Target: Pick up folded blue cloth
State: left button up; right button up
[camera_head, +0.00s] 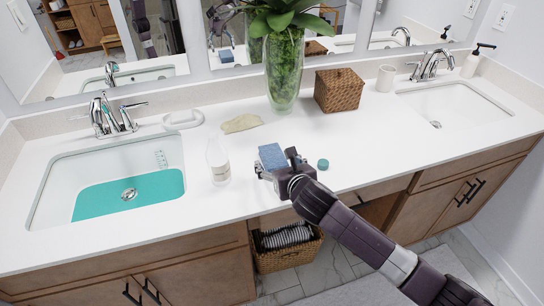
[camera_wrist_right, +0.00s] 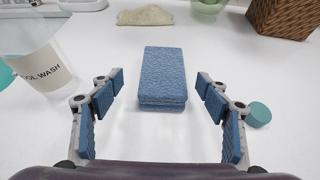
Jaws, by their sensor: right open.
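The folded blue cloth (camera_head: 271,156) lies on the white counter between the two sinks. In the right wrist view the cloth (camera_wrist_right: 165,76) shows as a thick folded block, standing straight ahead of the gripper. My right gripper (camera_wrist_right: 160,92) is open, with one finger on each side of the cloth's near end and clear counter between fingers and cloth. In the head view my right gripper (camera_head: 275,172) is at the cloth's near side and hides part of it. My left gripper is not in either view.
A bottle (camera_head: 217,162) stands left of the cloth and a small teal lid (camera_head: 323,164) lies to its right. A beige cloth (camera_head: 241,123), a glass vase (camera_head: 284,75) and a wicker box (camera_head: 339,91) are behind. The left sink (camera_head: 60,190) holds teal liquid.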

aim_at(274, 156)
jog(key=shift+d+p+x, duration=0.1)
jog(key=shift+p+x, duration=0.05)
jog(key=shift+x, duration=1.25)
jog(key=shift+d+p+x, duration=0.15)
jog(key=shift+x, duration=1.3)
jog(key=shift+c, duration=0.3)
jog(key=c, duration=1.2)
jog(key=shift+r, duration=0.1)
